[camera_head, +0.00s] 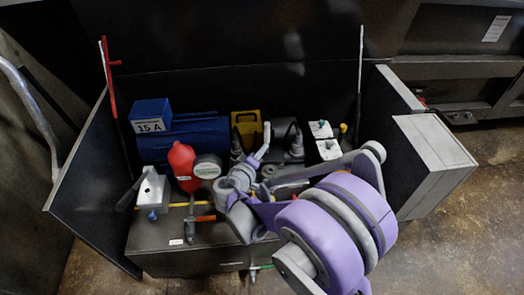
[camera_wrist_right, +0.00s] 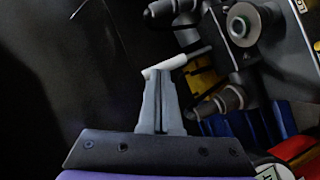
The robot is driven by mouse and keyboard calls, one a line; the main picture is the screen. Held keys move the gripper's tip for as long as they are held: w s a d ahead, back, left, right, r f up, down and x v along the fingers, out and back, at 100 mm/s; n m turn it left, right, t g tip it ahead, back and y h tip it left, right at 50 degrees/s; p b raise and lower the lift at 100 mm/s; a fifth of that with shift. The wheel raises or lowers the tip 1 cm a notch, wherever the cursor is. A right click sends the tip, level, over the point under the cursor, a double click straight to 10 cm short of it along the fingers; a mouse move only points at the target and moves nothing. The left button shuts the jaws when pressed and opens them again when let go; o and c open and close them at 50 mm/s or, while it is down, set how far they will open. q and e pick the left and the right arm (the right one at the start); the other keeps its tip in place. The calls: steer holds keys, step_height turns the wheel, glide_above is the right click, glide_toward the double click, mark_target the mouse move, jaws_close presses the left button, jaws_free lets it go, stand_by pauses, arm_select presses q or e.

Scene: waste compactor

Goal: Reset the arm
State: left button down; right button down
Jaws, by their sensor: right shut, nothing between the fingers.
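My right arm, purple and grey, reaches in from the lower right in the head view. Its gripper (camera_head: 258,155) is over the middle of the machine compartment, in front of dark fittings. In the right wrist view the grey fingers of this gripper (camera_wrist_right: 162,82) are together with nothing held between them. A white rod-like part (camera_wrist_right: 180,61) shows right at the fingertips; I cannot tell whether they touch it. My left gripper is not in view.
The open compartment holds a blue motor (camera_head: 195,138), a red bottle (camera_head: 184,166), a yellow block (camera_head: 246,124) and a white box (camera_head: 153,190). Dark side panels (camera_head: 90,185) stand at left, with a grey-edged panel (camera_head: 436,150) at right. Bare floor (camera_head: 480,225) shows at right.

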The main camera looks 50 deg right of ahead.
stand_by(0.3)
